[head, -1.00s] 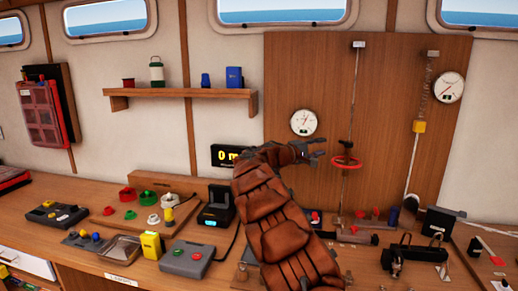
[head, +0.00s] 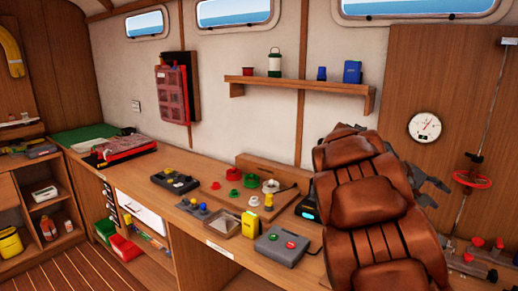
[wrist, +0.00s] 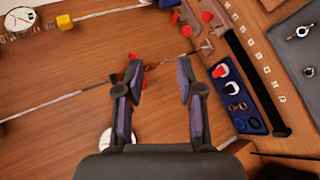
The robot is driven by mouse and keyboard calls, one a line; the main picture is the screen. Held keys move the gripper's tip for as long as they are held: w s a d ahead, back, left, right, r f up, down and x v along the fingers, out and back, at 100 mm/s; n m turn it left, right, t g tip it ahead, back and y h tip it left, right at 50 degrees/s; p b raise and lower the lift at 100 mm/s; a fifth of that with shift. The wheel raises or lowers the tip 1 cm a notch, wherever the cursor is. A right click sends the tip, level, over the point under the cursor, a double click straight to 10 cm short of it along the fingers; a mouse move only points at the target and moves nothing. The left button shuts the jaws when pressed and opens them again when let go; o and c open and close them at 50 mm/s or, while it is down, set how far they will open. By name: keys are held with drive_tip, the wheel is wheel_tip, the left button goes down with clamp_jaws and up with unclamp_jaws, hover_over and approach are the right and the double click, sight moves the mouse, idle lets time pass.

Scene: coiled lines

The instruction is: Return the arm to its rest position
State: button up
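My brown padded arm (head: 375,210) rises from the bottom right of the head view. It hides part of the bench and wall panel. My gripper (head: 432,186) shows only partly past the arm's right side. In the wrist view my gripper (wrist: 161,80) has its two fingers well apart, with nothing between them. Below or beyond the fingers is the wooden panel, with a red handwheel (wrist: 134,72) near the left fingertip, partly hidden by it.
The bench carries a grey button box (head: 282,246), a yellow block (head: 250,224) and several coloured caps. A shelf (head: 298,88) and a gauge (head: 424,127) are on the wall. A blue tray (wrist: 235,95) lies right of the fingers. The floor (head: 75,272) at left looks clear.

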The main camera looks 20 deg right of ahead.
drive_tip(key=s+a+f+n+y, duration=0.1)
drive_tip(key=s+a+f+y, duration=0.3)
drive_tip(key=s+a, duration=0.4)
drive_tip(key=s+a+f+n+t+y, duration=0.1)
drive_tip(key=s+a+f+y, duration=0.3)
drive_tip(key=a, duration=1.5)
drive_tip(key=s+a+f+n+y, duration=0.1)
drive_tip(key=s+a+f+y, duration=0.3)
drive_tip(key=s+a+f, duration=0.5)
drive_tip(key=s+a, duration=0.2)
drive_tip(key=a, duration=0.3)
drive_tip(key=shift+s+a+f, duration=0.25)
drive_tip(key=shift+s+a, duration=0.05)
drive_tip(key=shift+d, duration=0.1)
